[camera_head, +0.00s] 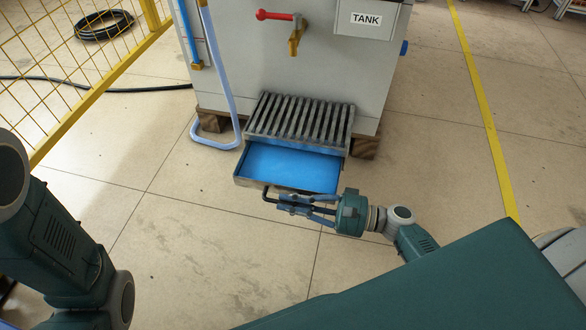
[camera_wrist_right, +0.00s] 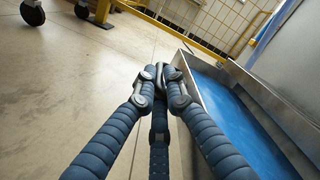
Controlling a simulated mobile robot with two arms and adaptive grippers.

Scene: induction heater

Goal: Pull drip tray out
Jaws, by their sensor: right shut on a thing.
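The drip tray (camera_head: 290,167) is a shallow metal drawer with blue inside. It is partly out from under a slatted grate (camera_head: 302,118) at the foot of the tank unit. My right gripper (camera_head: 281,202) is at the tray's front, with its fingers shut on the dark tray handle (camera_head: 266,193). In the right wrist view the fingers (camera_wrist_right: 163,78) meet beside the tray's metal wall, and the blue tray inside (camera_wrist_right: 235,110) shows to the right. The fingers hide most of the handle. My left arm is at the left edge of the head view; its gripper is not visible.
The grey tank unit (camera_head: 300,60) stands on wooden blocks and has a red-handled tap (camera_head: 280,16). A pale hose (camera_head: 224,90) loops to the floor left of the grate. A yellow mesh fence (camera_head: 60,75) stands at the left. The floor (camera_head: 210,240) before the tray is clear.

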